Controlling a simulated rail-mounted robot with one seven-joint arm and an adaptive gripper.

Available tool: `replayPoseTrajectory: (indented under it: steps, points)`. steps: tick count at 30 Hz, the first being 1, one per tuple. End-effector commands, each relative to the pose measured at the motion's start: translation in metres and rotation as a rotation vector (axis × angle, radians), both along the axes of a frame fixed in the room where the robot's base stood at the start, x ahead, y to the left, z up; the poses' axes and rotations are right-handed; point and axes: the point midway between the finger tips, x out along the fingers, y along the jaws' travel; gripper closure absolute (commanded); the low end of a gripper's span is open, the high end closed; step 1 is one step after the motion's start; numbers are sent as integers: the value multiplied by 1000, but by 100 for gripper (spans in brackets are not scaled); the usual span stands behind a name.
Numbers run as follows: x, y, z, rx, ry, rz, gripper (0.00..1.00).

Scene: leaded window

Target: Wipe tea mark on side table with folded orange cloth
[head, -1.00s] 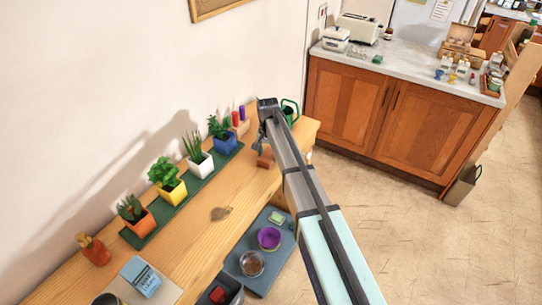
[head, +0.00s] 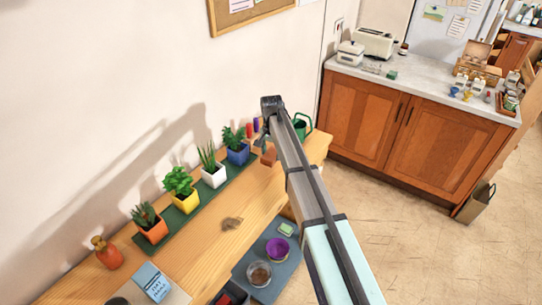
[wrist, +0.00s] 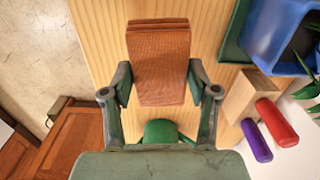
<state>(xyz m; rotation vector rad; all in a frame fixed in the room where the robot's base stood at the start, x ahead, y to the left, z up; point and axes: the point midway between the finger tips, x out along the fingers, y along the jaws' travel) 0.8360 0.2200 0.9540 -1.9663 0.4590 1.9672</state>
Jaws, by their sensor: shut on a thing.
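The folded orange cloth (wrist: 158,62) is a thick brick-orange block between the two fingers of my gripper (wrist: 160,88) in the wrist view. The fingers are shut on its sides. In the head view the cloth (head: 268,155) hangs below my gripper (head: 264,139) at the far end of the wooden side table (head: 203,262). I cannot tell whether the cloth touches the tabletop. The tea mark (head: 231,223) is a brown blotch on the bare wood, nearer than the cloth. It does not show in the wrist view.
Potted plants stand on a green mat (head: 180,220) along the wall, with the blue pot (head: 238,155) nearest the cloth. A wooden block (wrist: 250,95) with red and purple cylinders and a green can (head: 302,126) are close by. An orange bottle (head: 107,252) stands nearer.

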Motion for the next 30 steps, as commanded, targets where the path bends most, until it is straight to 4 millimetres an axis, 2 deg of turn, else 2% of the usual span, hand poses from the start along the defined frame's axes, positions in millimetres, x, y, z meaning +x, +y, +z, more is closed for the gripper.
replayPoseTrajectory:
  steps: [3, 9, 30]
  points:
    - [1, -1, 14, 0, -1, -1, 73]
    - [1, -2, 26, 0, 0, -2, 73]
    - [1, -2, 26, 0, 0, -3, 73]
